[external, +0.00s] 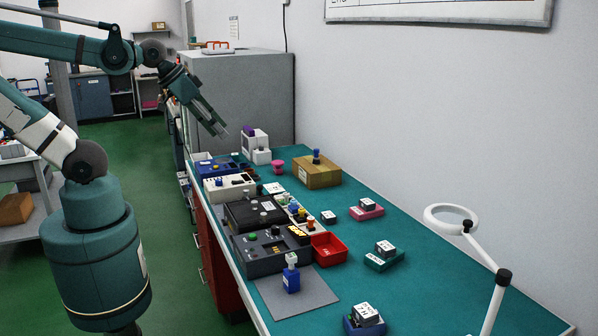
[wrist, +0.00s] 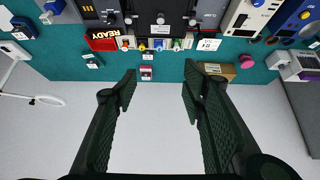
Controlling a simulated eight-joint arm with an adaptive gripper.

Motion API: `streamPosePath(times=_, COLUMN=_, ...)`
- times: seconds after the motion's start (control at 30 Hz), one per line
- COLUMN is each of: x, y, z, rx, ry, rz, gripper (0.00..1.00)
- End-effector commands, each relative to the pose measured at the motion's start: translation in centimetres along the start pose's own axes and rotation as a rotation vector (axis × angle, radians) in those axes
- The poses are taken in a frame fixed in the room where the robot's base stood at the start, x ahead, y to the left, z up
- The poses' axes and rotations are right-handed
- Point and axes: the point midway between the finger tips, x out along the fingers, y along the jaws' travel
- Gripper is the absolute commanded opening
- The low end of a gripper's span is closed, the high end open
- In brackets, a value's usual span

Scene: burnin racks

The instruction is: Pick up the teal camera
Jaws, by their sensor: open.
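A teal block-like thing (external: 384,263) with a small white-and-dark cube on it stands on the right half of the bench; it is the only teal item that I can make out and seems to be the teal camera. It also shows small in the wrist view (wrist: 92,62), left of centre, hard to tell from the teal bench top. My gripper (external: 222,131) is high above the far end of the bench, well apart from it. In the wrist view my gripper (wrist: 159,72) has its fingers wide apart with nothing between them.
Similar pink (external: 368,213) and blue (external: 362,328) bases bear cubes. A red tray (external: 329,249), dark instrument boxes (external: 265,256) and a cardboard box (external: 318,173) occupy the bench (external: 420,300). A white ring lamp (external: 428,219) rises at right. Bare bench surrounds the teal thing.

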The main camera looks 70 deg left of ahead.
Motion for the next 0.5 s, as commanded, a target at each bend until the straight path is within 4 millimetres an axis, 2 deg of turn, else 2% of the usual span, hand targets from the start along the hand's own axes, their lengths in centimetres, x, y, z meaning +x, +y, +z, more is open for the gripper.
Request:
streamPosePath(times=0.33, x=0.0, y=-0.1, z=-0.1, rx=0.001, ry=-0.002, rz=-0.002, gripper=0.41)
streamPosePath(times=0.5, x=0.1, y=-0.7, z=-1.0, rx=0.004, ry=-0.011, rz=-0.009, gripper=0.41)
